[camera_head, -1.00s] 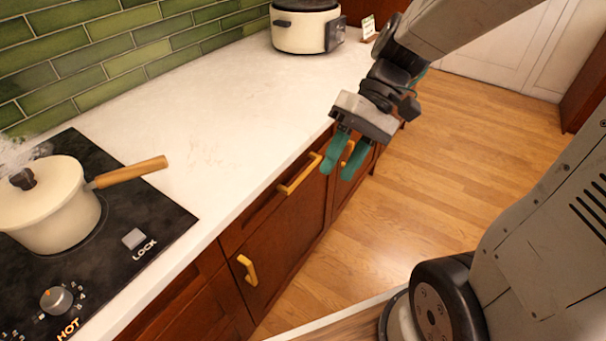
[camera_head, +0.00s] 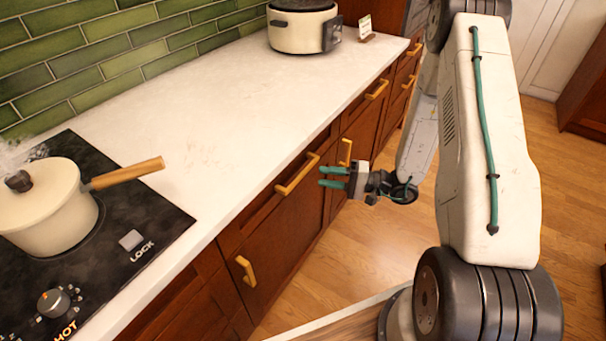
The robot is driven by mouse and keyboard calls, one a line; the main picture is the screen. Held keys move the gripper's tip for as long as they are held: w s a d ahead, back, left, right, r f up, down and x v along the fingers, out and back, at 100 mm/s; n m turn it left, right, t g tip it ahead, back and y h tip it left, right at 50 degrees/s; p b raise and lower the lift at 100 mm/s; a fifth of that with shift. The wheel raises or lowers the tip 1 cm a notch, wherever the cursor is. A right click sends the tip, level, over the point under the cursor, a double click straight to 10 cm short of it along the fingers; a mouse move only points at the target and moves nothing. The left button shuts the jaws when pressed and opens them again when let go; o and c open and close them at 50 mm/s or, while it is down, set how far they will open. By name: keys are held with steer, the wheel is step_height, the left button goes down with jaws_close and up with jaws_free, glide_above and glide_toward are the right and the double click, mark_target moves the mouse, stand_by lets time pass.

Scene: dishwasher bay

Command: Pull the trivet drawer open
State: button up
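A wooden drawer front (camera_head: 262,214) with a horizontal yellow handle (camera_head: 297,175) sits just under the counter edge, and it is shut. No label marks which drawer is the trivet drawer. My gripper (camera_head: 321,176) has two teal fingers pointing left toward this handle, one above the other. They are apart with an empty gap between them. The fingertips show just right of the handle; I cannot tell the exact distance. Another shut drawer with a yellow handle (camera_head: 376,89) is farther along the counter.
Cabinet doors below have upright handles (camera_head: 246,271) (camera_head: 345,152). The white counter (camera_head: 215,130) holds a black cooktop (camera_head: 150,222) with a cream pot (camera_head: 48,210) at left and a cream cooker (camera_head: 303,30) at the back. Wooden floor (camera_head: 385,230) lies open right of the cabinets.

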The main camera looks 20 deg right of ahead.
mark_target(304, 174)
steer(key=x, duration=0.7)
steer(key=shift+w+a+f, duration=0.2)
steer(key=shift+w+a, duration=0.05)
jaws_close()
